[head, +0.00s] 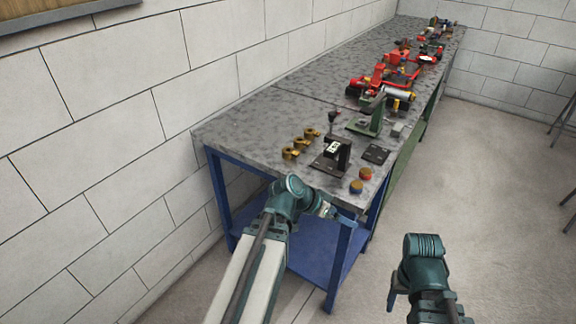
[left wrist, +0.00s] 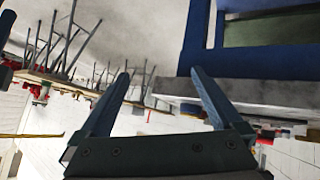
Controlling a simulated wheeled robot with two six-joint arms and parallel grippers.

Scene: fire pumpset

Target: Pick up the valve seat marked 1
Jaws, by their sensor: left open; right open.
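My right gripper (head: 391,300) is open, low over the floor to the right of the bench. No valve seat shows clearly in the left wrist view.
The grey bench top (head: 235,130) has blue legs. Red pump parts (head: 380,80) lie farther back. A wall runs along the left.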

